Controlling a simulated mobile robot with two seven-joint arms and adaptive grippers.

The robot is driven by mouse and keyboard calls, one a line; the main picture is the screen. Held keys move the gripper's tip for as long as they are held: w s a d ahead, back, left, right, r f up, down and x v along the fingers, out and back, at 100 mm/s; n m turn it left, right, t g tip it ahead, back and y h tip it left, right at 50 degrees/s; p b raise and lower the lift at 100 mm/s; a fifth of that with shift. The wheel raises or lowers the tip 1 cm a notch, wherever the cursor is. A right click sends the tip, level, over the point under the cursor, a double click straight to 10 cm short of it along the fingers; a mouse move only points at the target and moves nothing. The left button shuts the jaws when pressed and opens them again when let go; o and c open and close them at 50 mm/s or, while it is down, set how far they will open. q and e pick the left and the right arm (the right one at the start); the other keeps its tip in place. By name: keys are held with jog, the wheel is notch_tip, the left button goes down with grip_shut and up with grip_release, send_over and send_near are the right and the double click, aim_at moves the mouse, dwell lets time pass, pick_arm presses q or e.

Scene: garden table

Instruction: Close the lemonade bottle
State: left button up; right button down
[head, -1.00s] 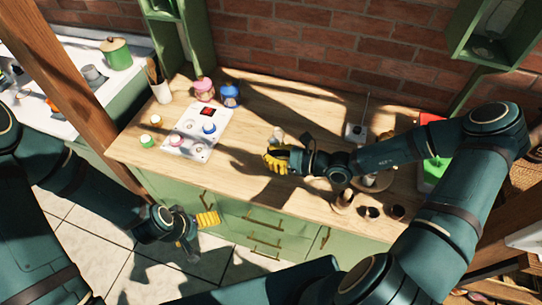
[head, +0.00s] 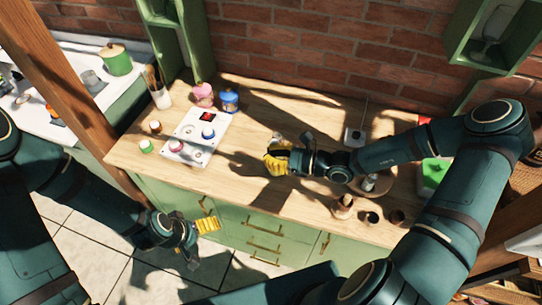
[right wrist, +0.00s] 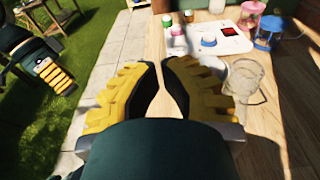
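I cannot surely pick out the lemonade bottle. A clear glass vessel (right wrist: 246,82) stands on the counter just right of my right gripper in the right wrist view, apart from the fingers. A bottle-like item (head: 369,183) stands under my right forearm in the head view, partly hidden. My right gripper (head: 276,159) is over the middle of the counter. In the right wrist view its yellow fingers (right wrist: 161,64) have a narrow gap with nothing in it. My left gripper (head: 208,225) hangs in front of the cabinet, away from the counter top; its finger gap is hidden.
A white panel (head: 191,151) with coloured round pieces lies on the wooden counter (head: 285,105). A pink jar (head: 202,96) and a blue jar (head: 229,101) stand behind it. Small dark cups (head: 371,218) stand at the front right. A brick wall bounds the back.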

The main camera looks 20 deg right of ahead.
jog(key=shift+w+d+r, duration=0.35)
jog(key=shift+w+r, duration=0.15)
jog(key=shift+r, duration=0.05)
jog(key=shift+w, duration=0.1)
dwell(0.5)
jog(key=shift+w+d+r, duration=0.4)
jog(key=shift+w+r, duration=0.05)
jog(key=shift+w, duration=0.05)
dwell(0.6)
jog(key=shift+s+a+r, duration=0.15)
jog(key=shift+s+a, duration=0.15)
jog(key=shift+s, duration=0.15)
jog(key=s+d+r, duration=0.3)
jog(key=s+d, duration=0.1)
jog(key=d, duration=0.1)
jog(key=shift+d, duration=0.35)
